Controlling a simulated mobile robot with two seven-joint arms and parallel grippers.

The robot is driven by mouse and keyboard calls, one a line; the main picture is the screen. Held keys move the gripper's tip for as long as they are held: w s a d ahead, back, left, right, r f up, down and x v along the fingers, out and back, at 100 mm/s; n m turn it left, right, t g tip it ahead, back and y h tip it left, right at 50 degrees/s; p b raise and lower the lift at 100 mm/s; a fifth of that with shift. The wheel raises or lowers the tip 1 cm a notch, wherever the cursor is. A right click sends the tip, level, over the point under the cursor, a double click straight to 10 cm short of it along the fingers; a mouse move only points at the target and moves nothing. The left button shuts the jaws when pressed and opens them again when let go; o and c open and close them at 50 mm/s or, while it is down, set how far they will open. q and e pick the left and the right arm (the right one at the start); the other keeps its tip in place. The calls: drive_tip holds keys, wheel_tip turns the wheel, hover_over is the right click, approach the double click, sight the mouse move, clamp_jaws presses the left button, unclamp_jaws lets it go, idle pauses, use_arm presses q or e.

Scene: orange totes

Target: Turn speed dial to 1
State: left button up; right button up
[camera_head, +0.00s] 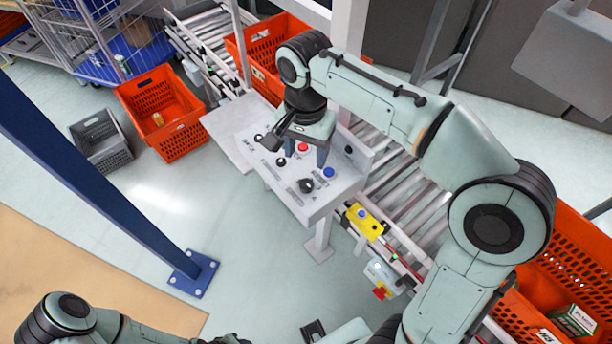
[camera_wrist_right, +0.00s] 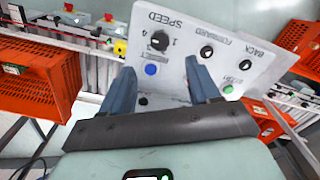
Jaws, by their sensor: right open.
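The grey control panel (camera_head: 275,178) stands beside the roller conveyor. Its speed dial (camera_head: 307,185) is a black knob near a blue button (camera_head: 329,172). In the right wrist view the dial (camera_wrist_right: 160,40) sits under the printed word SPEED, above the blue button (camera_wrist_right: 152,69); I cannot clearly read its setting. My right gripper (camera_head: 306,157) is over the panel with its fingers apart, pointing down. In the right wrist view its fingers (camera_wrist_right: 160,75) are spread below the dial, with nothing between them, and appear apart from it. My left gripper is not clearly seen.
The panel also carries a red button (camera_head: 303,147), a green button (camera_wrist_right: 228,88) and black knobs under FORWARD (camera_wrist_right: 207,51) and BACK (camera_wrist_right: 247,69). A yellow switch box (camera_head: 363,220) is on the conveyor side. An orange tote (camera_head: 180,140) stands on the floor, left.

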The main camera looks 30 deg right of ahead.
sight(306, 184)
wheel_tip(306, 184, down, 11)
drive_tip(key=shift+b, duration=0.85)
use_arm(q)
drive_tip(key=shift+s+f, duration=0.35)
drive_tip(key=shift+f, duration=0.25)
drive_tip(key=shift+s+f, duration=0.3)
drive_tip(key=shift+f, duration=0.25)
use_arm(e)
drive_tip(key=c, duration=1)
